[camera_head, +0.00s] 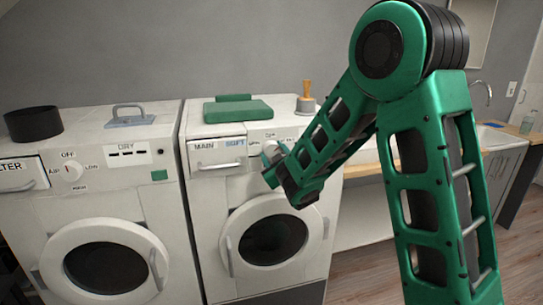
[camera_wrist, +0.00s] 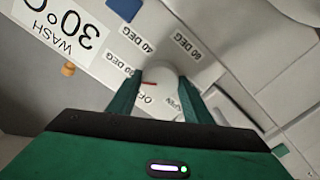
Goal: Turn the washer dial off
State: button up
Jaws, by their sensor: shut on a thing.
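The washer (camera_head: 215,190) is the white machine on the right in the head view, with a round door. Its dial (camera_wrist: 163,72) is a white round knob with a red pointer mark. In the wrist view the mark points left, between the 30 DEG label and the OFF label. My gripper (camera_wrist: 160,82) is shut on the dial, with one green finger on each side of it. In the head view my gripper (camera_head: 277,163) is at the washer's front panel and partly covers the dial.
A dryer (camera_head: 150,190) with its own dial (camera_head: 73,171) stands left of the washer. A counter with a sink (camera_head: 492,137) is at right.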

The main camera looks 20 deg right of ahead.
jog(key=n, duration=0.5)
jog(key=shift+f+n, duration=0.3)
jog(key=n, duration=0.5)
jog(key=shift+d+n, duration=0.1)
jog(key=shift+n, duration=0.3)
jog(key=o, duration=0.9)
jog(key=shift+o, duration=0.8)
jog(key=shift+r, duration=0.1)
jog(key=s, duration=1)
jog(key=shift+s, duration=0.3)
